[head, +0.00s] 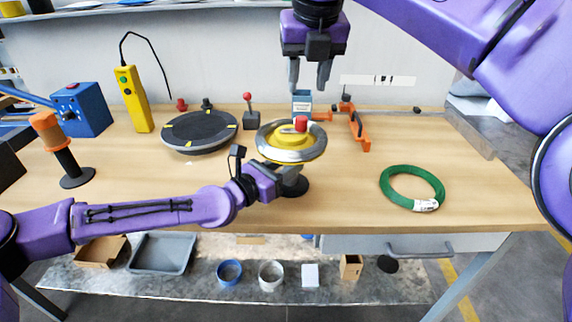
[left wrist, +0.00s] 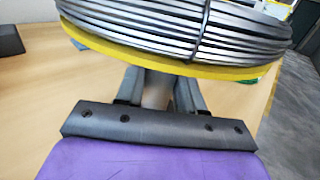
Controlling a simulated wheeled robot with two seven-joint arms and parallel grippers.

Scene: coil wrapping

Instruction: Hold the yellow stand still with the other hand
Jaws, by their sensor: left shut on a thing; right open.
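The yellow stand (head: 291,141) is near the middle of the table, with a round yellow top and a red knob (head: 301,124). A silver wire coil (head: 265,150) lies around its top. My left gripper (head: 293,174) is shut on the stand's post below the top. In the left wrist view its fingers sit on both sides of the grey post (left wrist: 157,92), under the yellow rim (left wrist: 150,63) and the coil (left wrist: 180,30). My right gripper (head: 310,82) is open and empty, pointing down above and behind the stand.
A green coil (head: 387,178) lies on the right of the table. A dark turntable (head: 200,146), a yellow control box (head: 133,98) and an orange-handled tool (head: 48,130) are to the left. An orange clamp (head: 358,130) stands behind right. The front right tabletop is clear.

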